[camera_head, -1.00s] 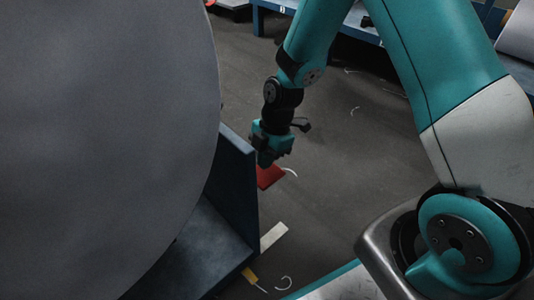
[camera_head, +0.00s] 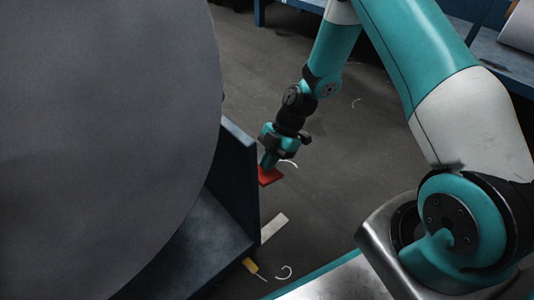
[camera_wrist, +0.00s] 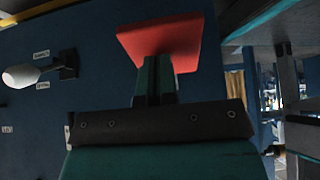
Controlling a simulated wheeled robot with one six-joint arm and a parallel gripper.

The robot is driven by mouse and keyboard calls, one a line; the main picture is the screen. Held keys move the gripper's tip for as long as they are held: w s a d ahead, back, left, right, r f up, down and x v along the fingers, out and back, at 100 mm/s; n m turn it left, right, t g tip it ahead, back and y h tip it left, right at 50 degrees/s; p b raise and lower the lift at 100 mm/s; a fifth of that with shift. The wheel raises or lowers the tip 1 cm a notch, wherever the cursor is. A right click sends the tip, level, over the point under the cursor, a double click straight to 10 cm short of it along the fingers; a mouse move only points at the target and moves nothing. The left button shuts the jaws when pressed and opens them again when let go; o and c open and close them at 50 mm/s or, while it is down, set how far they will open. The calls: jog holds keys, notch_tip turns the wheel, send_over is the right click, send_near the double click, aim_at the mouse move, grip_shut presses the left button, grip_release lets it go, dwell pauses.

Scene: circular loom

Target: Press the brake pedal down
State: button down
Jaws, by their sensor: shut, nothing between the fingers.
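The brake pedal is a red flat plate (camera_head: 271,176) low beside the blue frame, left of centre in the head view. It also shows at the top middle of the wrist view as a red plate (camera_wrist: 175,42). My gripper (camera_head: 268,161) points down at the pedal, its fingers shut and empty. In the wrist view my gripper (camera_wrist: 155,66) has its fingertips in front of the pedal face, overlapping its lower part. The tips are at or very close to the pedal; I cannot tell whether they touch.
A large grey round body (camera_head: 100,140) fills the left of the head view, beside a blue frame panel (camera_head: 236,180). A white-knobbed lever (camera_wrist: 24,76) sticks out of the blue panel in the wrist view. Open floor (camera_head: 370,140) with thread scraps lies to the right.

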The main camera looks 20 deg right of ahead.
jog(key=shift+f, duration=0.3)
jog(key=shift+w+d+r+p, duration=0.1)
jog(key=shift+r+p, duration=0.35)
jog(key=shift+r, duration=0.05)
jog(key=p+v, duration=0.7)
jog(key=v, duration=0.6)
